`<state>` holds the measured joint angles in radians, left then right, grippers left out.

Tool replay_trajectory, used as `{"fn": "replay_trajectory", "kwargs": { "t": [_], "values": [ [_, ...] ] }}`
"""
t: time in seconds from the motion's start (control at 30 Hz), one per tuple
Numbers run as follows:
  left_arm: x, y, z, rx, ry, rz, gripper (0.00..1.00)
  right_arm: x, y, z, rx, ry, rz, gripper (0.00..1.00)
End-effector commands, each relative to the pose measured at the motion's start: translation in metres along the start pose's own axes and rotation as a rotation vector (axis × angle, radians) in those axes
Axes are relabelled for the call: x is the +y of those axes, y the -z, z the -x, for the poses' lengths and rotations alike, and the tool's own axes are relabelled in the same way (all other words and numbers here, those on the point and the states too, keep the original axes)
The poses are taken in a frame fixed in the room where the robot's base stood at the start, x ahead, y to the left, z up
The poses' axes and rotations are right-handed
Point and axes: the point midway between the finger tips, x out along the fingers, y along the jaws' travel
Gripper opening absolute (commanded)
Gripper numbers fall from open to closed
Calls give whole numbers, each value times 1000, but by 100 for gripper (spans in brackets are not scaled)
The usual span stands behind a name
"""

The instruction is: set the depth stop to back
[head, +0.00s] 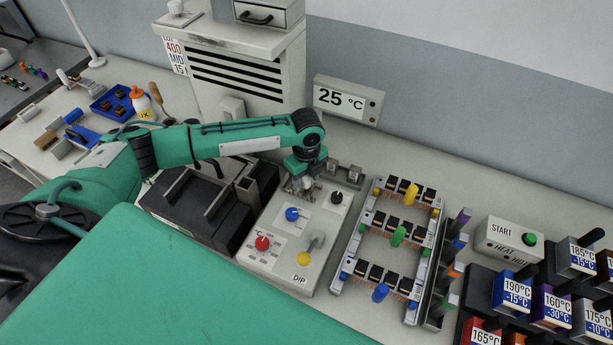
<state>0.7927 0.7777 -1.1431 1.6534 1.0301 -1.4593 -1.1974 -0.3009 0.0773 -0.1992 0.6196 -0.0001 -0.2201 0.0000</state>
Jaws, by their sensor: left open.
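The control panel (275,273) is a pale box marked "DIP" at its front. It carries a blue knob (292,214), a red knob (262,243), a black knob (337,198), a yellow knob (303,259) and a grey lever (317,241). No label that I can read names the depth stop, so I cannot tell which control it is. My left gripper (299,187) points down over the back left of the panel, behind the blue knob, and is open. Its fingertips are small, and whether they touch anything is unclear. My right gripper is out of view.
A black tank (205,215) stands left of the panel. Racks with coloured handles (388,238) stand close on its right. A vented cabinet (240,75) and a 25 °C display (347,98) stand behind.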

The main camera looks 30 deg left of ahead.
Motion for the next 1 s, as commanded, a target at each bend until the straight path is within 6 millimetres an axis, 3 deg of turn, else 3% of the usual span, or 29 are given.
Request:
{"fn": "replay_trajectory", "kwargs": {
  "t": [0.13,0.37,0.4,0.73,1.0],
  "values": [
    [0,0,0,0,0,0,47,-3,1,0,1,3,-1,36],
    [0,0,0,0,0,1,2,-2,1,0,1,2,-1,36],
    [0,0,0,0,0,1,0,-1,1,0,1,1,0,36],
    [-7,14,3,2,-1,1,0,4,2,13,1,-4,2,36],
    [-8,17,0,4,1,0,0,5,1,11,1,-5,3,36]
  ]
}}
